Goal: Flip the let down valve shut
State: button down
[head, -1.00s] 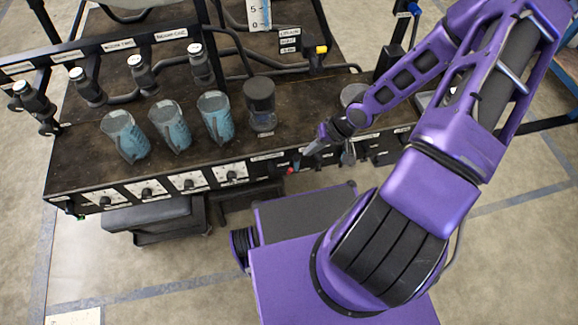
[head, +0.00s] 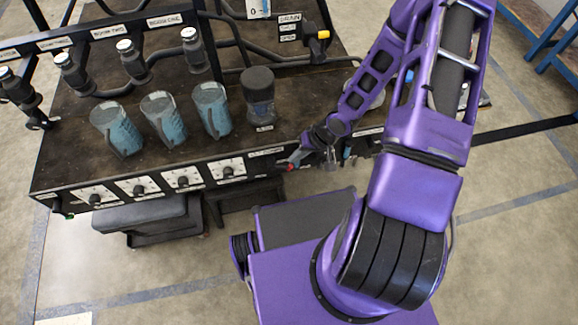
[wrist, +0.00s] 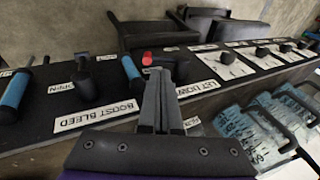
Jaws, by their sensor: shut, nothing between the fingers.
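The let down valve (wrist: 170,64) is a dark lever with a red end, on the panel behind the "LET DOWN" label in the wrist view. My gripper (wrist: 160,78) is shut and empty. Its fingertips overlap the lever's near side in the picture; I cannot tell whether they touch it. In the head view my gripper (head: 301,157) is at the bench's front edge, beside the small red end of the valve (head: 291,166). The fingers hide part of the lever, and its angle is hard to tell.
A "BOOST BLEED" label (wrist: 97,115) and blue-handled levers (wrist: 132,75) are left of the fingers in the wrist view. White dial plates (wrist: 222,66) are to the right. Blue cups (head: 212,109) and a dark jar (head: 258,96) stand on the bench (head: 75,160).

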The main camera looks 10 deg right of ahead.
aim_at(285, 167)
jog(key=b+x, duration=0.1)
jog(key=x, duration=0.4)
jog(key=shift+s, duration=0.1)
dwell(0.4)
